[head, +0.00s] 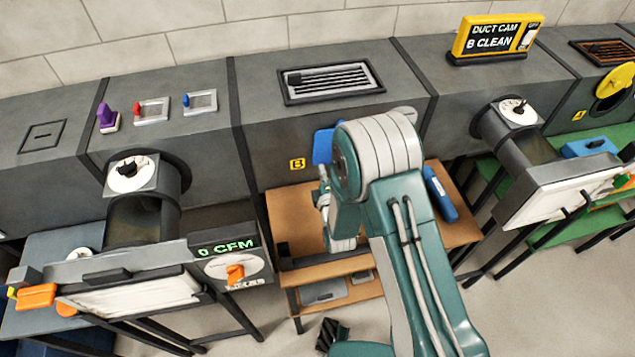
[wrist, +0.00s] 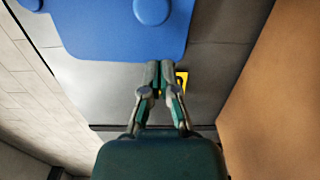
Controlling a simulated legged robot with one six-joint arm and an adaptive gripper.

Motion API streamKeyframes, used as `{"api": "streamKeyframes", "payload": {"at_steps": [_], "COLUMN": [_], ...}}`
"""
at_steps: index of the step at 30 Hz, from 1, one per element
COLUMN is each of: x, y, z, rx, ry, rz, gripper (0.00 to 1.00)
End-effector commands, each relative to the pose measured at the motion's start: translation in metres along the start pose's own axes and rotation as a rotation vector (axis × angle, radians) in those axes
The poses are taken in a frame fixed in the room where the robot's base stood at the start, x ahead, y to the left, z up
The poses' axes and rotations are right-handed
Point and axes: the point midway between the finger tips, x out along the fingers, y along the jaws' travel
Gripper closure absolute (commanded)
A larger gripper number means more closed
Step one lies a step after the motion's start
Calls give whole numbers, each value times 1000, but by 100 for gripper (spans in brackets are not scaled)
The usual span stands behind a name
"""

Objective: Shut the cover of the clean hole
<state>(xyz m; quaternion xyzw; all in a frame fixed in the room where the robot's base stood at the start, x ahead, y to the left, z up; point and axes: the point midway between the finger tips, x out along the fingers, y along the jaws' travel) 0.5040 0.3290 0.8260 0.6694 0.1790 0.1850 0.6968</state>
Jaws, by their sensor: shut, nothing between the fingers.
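The display (head: 492,38) reads "DUCT CAM B CLEAN". A yellow label B (head: 297,164) is on the front of the middle duct, and part of it shows behind my fingers in the wrist view (wrist: 183,78). The blue cover (head: 322,146) is just right of that label, partly hidden by my arm. In the wrist view the blue cover (wrist: 120,25) fills the top, with a round blue knob (wrist: 152,10). My gripper (wrist: 160,66) is shut and empty, its tips at the cover's lower edge. I cannot tell whether they touch. Hole B is not visible.
At the right, hole A (head: 608,103) is open and dark, its yellow cover (head: 615,78) swung up. A wooden bench (head: 283,208) stands below duct B with a blue bottle-like object (head: 440,195) on it. Left and right ducts carry protruding pipes and panels.

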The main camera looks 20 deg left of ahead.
Motion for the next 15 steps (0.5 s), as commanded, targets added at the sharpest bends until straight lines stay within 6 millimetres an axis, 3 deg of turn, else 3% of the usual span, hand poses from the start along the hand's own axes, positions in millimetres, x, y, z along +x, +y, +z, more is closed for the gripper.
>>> {"api": "streamKeyframes", "payload": {"at_steps": [5,15], "x": [4,4], "y": [1,0], "z": [17,18], "rx": [1,0], "ry": [0,2], "rz": [1,1], "gripper": [100,100]}}
